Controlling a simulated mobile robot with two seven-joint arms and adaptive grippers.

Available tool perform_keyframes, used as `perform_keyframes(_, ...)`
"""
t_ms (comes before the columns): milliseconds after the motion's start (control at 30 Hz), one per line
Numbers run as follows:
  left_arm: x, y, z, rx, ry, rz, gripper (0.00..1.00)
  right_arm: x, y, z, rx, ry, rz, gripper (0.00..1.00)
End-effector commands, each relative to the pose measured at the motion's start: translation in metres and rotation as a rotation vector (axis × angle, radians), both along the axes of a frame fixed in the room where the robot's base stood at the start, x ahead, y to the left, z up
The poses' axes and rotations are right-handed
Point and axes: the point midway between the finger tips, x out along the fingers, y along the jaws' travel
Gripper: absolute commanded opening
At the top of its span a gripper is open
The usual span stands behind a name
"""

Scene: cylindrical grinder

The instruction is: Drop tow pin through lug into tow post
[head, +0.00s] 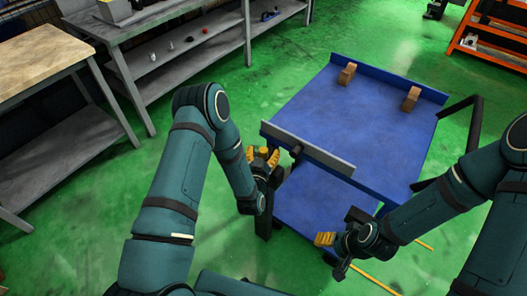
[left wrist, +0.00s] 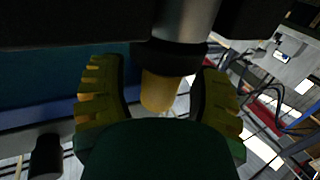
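My left gripper (head: 262,157) is at the near left corner of the blue cart (head: 340,120), its yellow-padded fingers spread. A yellow cylinder, likely the tow pin (head: 264,151), stands between them. In the left wrist view the yellow cylinder (left wrist: 160,92) sits between the two finger pads, with narrow gaps on both sides, below a dark collar and grey cylinder (left wrist: 187,18). A dark upright, possibly the tow post (head: 264,225), shows below the gripper. The lug is hidden or cannot be told apart. My right gripper (head: 325,240) is low at the cart's near side; its finger gap is unclear.
A grey bar (head: 308,150) runs along the cart's near edge. Two brown blocks (head: 346,74) (head: 411,98) sit on the cart top. A grey shelf bench (head: 170,50) and a wooden-topped table (head: 38,55) stand left. An orange rack (head: 490,40) stands far right. Green floor between is clear.

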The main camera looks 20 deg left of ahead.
Motion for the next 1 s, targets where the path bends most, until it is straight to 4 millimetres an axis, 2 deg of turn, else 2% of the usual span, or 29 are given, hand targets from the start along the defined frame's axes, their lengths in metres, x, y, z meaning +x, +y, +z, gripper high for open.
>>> perform_keyframes(333, -0.004, -0.001, -0.001, 0.000, 0.003, -0.001, 0.64, 0.000, 0.000, 0.000, 0.000, 0.000, 0.000, 0.61)
perform_keyframes(467, -0.019, -0.002, -0.001, 0.000, 0.004, -0.001, 0.64, 0.000, 0.000, 0.000, 0.000, 0.000, 0.000, 0.61)
perform_keyframes(700, -0.058, -0.006, -0.001, 0.000, 0.005, -0.002, 0.64, 0.000, 0.000, 0.000, 0.000, 0.000, 0.000, 0.61)
perform_keyframes(833, -0.070, -0.007, -0.001, 0.000, 0.002, -0.001, 0.64, 0.000, 0.000, 0.000, 0.000, 0.000, 0.000, 0.61)
perform_keyframes(1000, -0.075, -0.007, 0.000, 0.000, 0.000, 0.000, 0.64, 0.000, 0.000, 0.000, 0.000, 0.000, 0.000, 0.61)
